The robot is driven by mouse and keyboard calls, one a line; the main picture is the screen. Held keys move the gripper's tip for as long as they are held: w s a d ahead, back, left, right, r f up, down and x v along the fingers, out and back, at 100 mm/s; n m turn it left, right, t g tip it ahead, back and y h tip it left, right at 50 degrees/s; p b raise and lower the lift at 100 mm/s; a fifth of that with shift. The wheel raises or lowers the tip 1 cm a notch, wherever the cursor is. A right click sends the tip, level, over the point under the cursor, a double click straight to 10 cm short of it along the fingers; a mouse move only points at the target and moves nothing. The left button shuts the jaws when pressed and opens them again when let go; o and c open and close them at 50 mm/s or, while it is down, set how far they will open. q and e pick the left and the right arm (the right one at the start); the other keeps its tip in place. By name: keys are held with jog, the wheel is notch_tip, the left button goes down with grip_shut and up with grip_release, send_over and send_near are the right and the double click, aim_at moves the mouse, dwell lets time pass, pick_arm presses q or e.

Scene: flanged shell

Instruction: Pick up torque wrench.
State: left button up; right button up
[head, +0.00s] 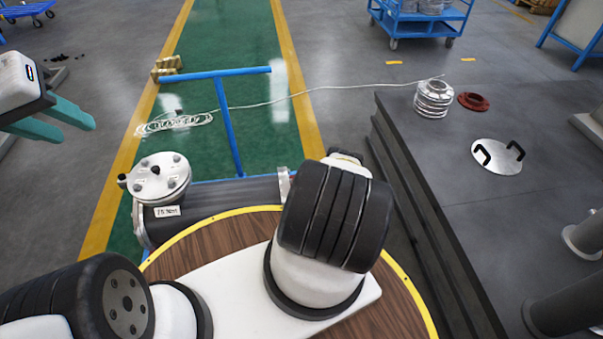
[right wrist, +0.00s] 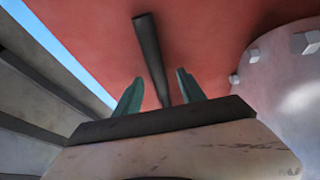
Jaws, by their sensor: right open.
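In the right wrist view, a dark slender bar (right wrist: 152,58) stands between the two teal fingers of my right gripper (right wrist: 159,92). It may be the torque wrench, but only part of it shows and I cannot tell for certain. The fingers are apart, with a gap on each side of the bar. The bar's lower end is hidden near the gripper body. My right gripper does not show in the head view. My left gripper (head: 76,130) is at the left edge of the head view, its teal fingers apart and empty above the floor. No wrench is recognisable in the head view.
A red surface (right wrist: 90,40) fills the background of the right wrist view, with a pale rounded body (right wrist: 290,90) at right. In the head view, a flanged metal cover (head: 158,178) stands near a blue T-shaped frame (head: 228,120). A dark platform (head: 450,190) holds metal parts.

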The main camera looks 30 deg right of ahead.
grip_shut()
jog(key=shift+w+d, duration=0.1)
jog(key=shift+w, duration=0.05)
jog(key=shift+r, duration=0.1)
dwell(0.3)
jog(key=shift+r, duration=0.35)
notch_tip(320, 180, up, 9)
dwell(0.4)
